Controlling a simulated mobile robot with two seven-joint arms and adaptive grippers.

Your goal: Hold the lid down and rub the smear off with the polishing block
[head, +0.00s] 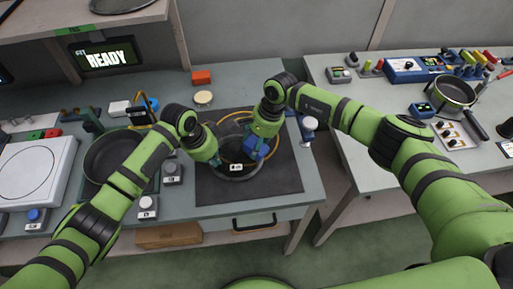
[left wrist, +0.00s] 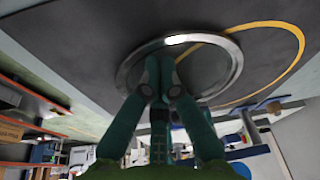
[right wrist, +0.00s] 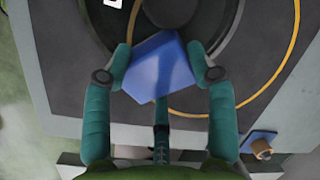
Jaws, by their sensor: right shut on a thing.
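The round dark lid (head: 240,179) with a metal rim lies on the dark mat (head: 284,184); its rim also shows in the left wrist view (left wrist: 238,62). My left gripper (head: 216,161) points down at the lid, its fingertips together over the lid's inner area. I cannot tell how firmly they touch. My right gripper (head: 255,150) is shut on the blue polishing block (right wrist: 158,68), held between its fingertips over the lid's right side. I cannot tell whether the block touches the lid. No smear can be made out; the arms and block hide part of the lid.
A yellow ring line (right wrist: 283,66) runs on the mat around the lid. A dark pan (head: 117,153) is at left. A white-topped post (head: 309,124) stands at the table's right edge.

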